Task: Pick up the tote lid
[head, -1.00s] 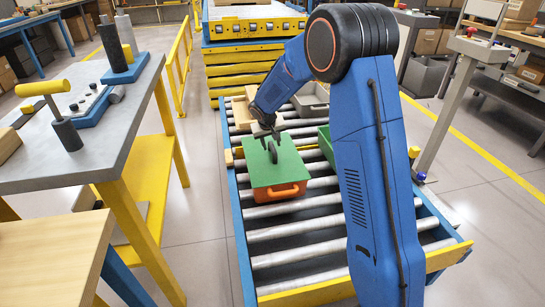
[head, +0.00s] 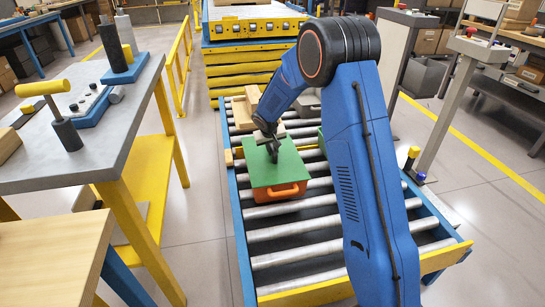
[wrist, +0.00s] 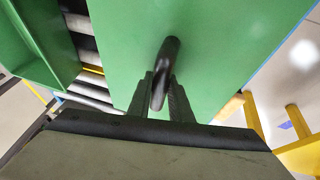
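The tote lid (head: 275,168) is a flat green cover with a black arched handle (wrist: 168,62). It lies on the orange tote (head: 281,191), which stands on the roller conveyor. My gripper (head: 268,141) reaches down to the lid from above. In the wrist view, its two dark fingers (wrist: 161,92) stand close on both sides of the handle and look shut on it. The lid fills the middle of that view. No gap shows between the lid and the tote in the head view.
The conveyor's bare rollers (head: 300,235) lie in front of the tote. A wooden crate (head: 243,112) and a grey bin (head: 307,102) stand behind it. A green bin (wrist: 35,45) shows beside the lid in the wrist view. A grey workbench (head: 85,150) stands at left.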

